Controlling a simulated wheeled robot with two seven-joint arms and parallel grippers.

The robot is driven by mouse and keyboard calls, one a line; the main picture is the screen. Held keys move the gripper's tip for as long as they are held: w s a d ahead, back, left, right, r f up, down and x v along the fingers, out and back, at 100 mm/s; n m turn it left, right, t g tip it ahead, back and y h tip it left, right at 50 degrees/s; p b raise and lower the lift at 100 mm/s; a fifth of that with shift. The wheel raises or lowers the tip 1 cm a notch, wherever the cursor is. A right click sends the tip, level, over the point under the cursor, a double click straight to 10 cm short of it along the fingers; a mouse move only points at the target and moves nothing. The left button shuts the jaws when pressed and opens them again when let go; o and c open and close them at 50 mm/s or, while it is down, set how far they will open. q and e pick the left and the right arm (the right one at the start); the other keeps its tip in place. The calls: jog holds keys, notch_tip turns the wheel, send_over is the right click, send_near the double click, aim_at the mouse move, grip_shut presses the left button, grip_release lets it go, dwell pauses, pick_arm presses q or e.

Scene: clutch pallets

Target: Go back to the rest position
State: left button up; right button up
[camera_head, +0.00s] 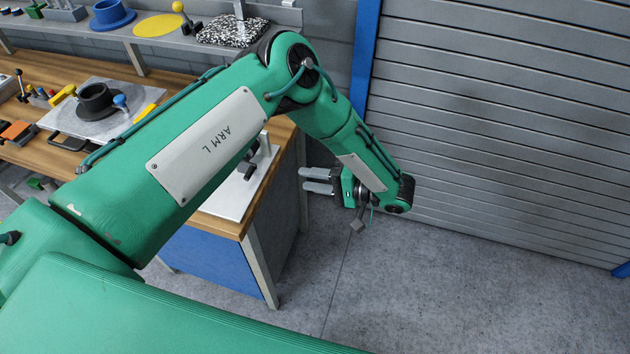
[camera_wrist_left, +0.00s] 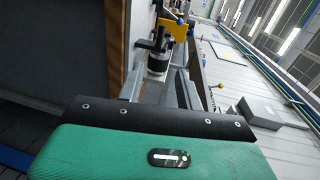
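My left arm, marked "ARM L", reaches across the head view and bends down to the right. My left gripper (camera_head: 318,181) hangs beside the right end of the workbench, in front of the grey slatted shutter. Its two grey fingers point left toward the bench and stand apart with nothing between them. The fingers also show in the left wrist view (camera_wrist_left: 157,90), with a gap between them; a black and silver fixture (camera_wrist_left: 157,62) appears beyond them. My right gripper is not in view.
The wooden workbench (camera_head: 285,135) carries a metal plate with a black ring part (camera_head: 97,100) and several small tools. A shelf (camera_head: 175,42) above holds a blue flanged part (camera_head: 112,14) and a yellow disc (camera_head: 159,25). The floor (camera_head: 450,290) at right is clear.

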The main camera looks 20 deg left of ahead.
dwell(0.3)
pick_arm(q)
jog(key=s+d+f+m+g+h, duration=0.15)
jog(key=s+d+f+h, duration=0.25)
jog(key=d+f+h, duration=0.55)
jog(key=s+d+f+m+h, duration=0.3)
jog(key=s+d+f+h, duration=0.15)
jog(key=d+f, duration=1)
notch_tip(320, 180, down, 8)
jog(key=d+n+h, duration=0.1)
jog(key=n+h, duration=0.1)
jog(key=h, duration=0.3)
jog(key=s+a+f+n+t, duration=0.1)
jog(key=s+a+f, duration=0.5)
jog(key=a+f, duration=0.35)
jog(key=s+a+f+n+t, duration=0.1)
jog(key=s+a+f, duration=0.5)
jog(key=a+f, duration=0.3)
jog(key=s+a+f+y, duration=0.1)
jog(key=s+a+f, duration=0.2)
jog(key=s+a, duration=0.3)
jog(key=s+a+f+m+y, duration=0.1)
jog(key=s+a+f, duration=0.1)
jog(key=s+a, duration=0.4)
jog(key=s+a+f+y, duration=0.1)
jog(key=s+a+f, duration=0.2)
jog(key=s+a, duration=0.4)
jog(key=s, duration=0.6)
jog(key=shift+s+f, duration=0.25)
jog(key=shift+f, duration=0.05)
